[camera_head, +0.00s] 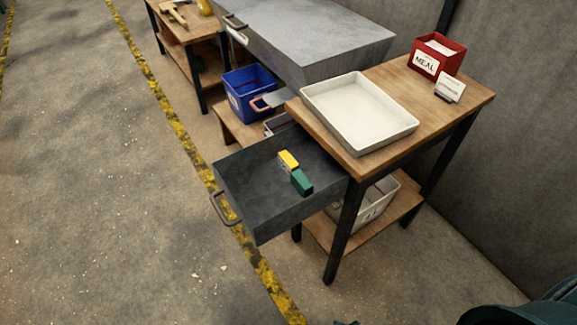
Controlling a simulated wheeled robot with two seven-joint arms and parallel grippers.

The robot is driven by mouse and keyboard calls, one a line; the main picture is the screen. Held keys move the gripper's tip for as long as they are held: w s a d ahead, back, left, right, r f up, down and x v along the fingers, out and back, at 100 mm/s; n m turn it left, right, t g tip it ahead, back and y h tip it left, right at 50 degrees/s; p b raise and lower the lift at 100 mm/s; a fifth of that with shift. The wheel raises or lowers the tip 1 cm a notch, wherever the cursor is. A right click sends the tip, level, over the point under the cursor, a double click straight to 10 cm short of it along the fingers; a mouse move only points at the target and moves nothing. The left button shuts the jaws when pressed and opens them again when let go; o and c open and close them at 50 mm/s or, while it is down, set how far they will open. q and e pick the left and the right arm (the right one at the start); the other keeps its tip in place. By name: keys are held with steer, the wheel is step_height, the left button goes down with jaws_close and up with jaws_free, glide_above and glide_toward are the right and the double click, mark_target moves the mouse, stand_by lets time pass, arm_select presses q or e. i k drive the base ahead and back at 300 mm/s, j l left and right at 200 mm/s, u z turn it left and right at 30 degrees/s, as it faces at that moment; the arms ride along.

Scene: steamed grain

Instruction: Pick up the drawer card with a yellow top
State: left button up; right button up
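An open grey drawer (240,222) sticks out to the left from under the wooden table. Two small block-like cards stand side by side inside it. The card with a yellow top (288,160) is the farther one, with a pale side showing below the yellow. The card with a green top (302,183) is right in front of it, and the two look very close or touching. Neither of my grippers can be made out in this view. A small dark bit at the bottom edge is too cut off to identify.
A white tray (322,121), a red box labelled MEAL (424,63) and a small white card in a holder (450,88) are on the table (466,100). A blue bin (247,92) stands behind the drawer. The floor left of the drawer is clear.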

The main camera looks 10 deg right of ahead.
mark_target(285, 160)
steer(key=i+j, duration=0.2)
steer(key=j, duration=0.15)
steer(key=i+j, duration=0.2)
steer(key=j, duration=0.2)
steer(key=i+j, duration=0.25)
steer(key=j+z, duration=0.1)
steer(key=z, duration=1.55)
